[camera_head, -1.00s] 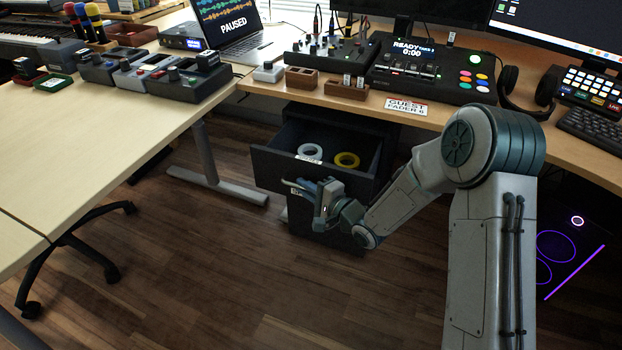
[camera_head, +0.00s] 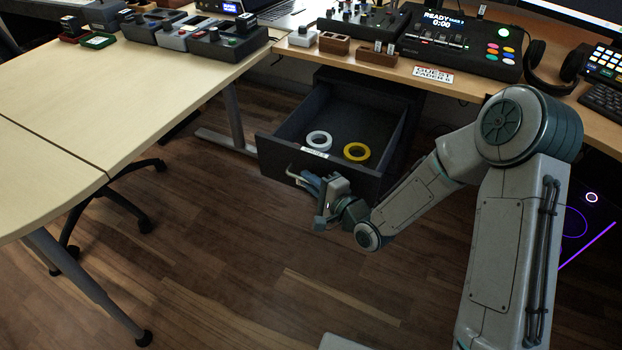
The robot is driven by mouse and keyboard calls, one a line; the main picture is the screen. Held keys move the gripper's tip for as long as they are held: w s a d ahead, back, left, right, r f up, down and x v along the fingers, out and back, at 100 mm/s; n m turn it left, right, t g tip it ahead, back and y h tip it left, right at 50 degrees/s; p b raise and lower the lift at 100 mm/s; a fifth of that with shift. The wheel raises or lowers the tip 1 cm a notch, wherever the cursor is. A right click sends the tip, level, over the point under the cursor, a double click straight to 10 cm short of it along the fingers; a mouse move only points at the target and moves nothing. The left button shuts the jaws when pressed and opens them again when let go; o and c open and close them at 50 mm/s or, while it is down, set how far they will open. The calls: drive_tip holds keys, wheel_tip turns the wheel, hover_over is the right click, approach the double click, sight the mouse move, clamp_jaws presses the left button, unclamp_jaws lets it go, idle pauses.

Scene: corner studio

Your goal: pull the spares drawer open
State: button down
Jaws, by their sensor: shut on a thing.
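The spares drawer (camera_head: 277,158) is a dark grey drawer under the desk, standing well out of its cabinet. Inside it lie a white tape roll (camera_head: 319,140) and a yellow tape roll (camera_head: 356,151). A small white label (camera_head: 314,153) sits on the top edge of its front. My gripper (camera_head: 312,184) is at the drawer's front, shut on its handle.
The desk (camera_head: 470,85) above carries a mixer, a control deck and headphones (camera_head: 555,68). A pale table (camera_head: 110,95) stands at the left, with a black chair base (camera_head: 120,205) under it. The wooden floor (camera_head: 230,270) in front of the drawer is clear.

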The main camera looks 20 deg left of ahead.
drive_tip(key=c, duration=1.5)
unclamp_jaws()
drive_tip(key=p+v, duration=0.6)
drive_tip(key=v, duration=0.8)
drive_tip(key=shift+w, duration=0.1)
